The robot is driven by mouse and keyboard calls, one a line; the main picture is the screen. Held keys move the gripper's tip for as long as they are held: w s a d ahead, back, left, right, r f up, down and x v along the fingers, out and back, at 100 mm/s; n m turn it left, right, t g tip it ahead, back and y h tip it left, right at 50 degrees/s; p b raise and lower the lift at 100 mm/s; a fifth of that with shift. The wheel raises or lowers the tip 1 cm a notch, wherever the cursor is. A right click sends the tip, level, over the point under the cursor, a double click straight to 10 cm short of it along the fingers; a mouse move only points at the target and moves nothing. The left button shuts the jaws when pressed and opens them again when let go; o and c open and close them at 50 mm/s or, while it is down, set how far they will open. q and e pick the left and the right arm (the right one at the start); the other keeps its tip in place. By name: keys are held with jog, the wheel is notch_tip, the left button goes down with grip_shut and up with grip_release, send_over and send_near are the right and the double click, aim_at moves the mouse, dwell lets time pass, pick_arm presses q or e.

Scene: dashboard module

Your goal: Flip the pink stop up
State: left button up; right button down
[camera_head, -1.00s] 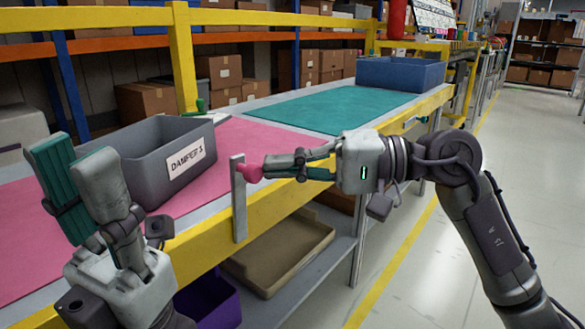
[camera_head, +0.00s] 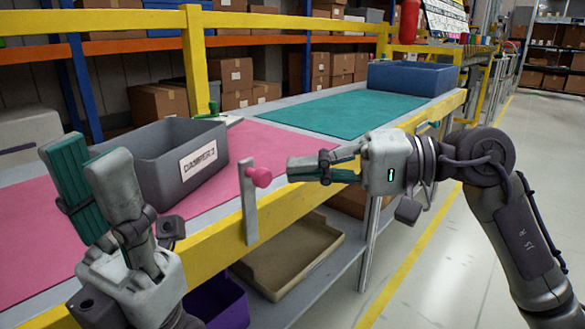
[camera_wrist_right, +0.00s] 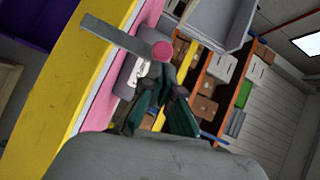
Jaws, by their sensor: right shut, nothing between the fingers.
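The pink stop shows as a round pink knob (camera_head: 260,177) near the upper end of a flat grey bar (camera_head: 250,218). The bar stands about upright against the yellow front rail of the bench, its top rising above the rail. In the right wrist view the knob (camera_wrist_right: 161,51) and bar (camera_wrist_right: 112,35) lie just beyond my fingertips. My right gripper (camera_head: 290,168) is shut and empty, to the right of the knob with a small gap. My left gripper (camera_head: 86,162) is open and empty at the left front, with its fingers pointing up.
A grey bin (camera_head: 166,178) with a dampers label stands on the pink mat (camera_head: 280,148) behind the bar. A teal mat (camera_head: 345,115) and blue bin (camera_head: 412,78) lie further back. A tan tray (camera_head: 290,262) and purple bin (camera_head: 218,303) sit below. The aisle at right is clear.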

jog(key=d+r, duration=0.1)
jog(key=d, duration=0.9)
jog(key=shift+r, duration=0.15)
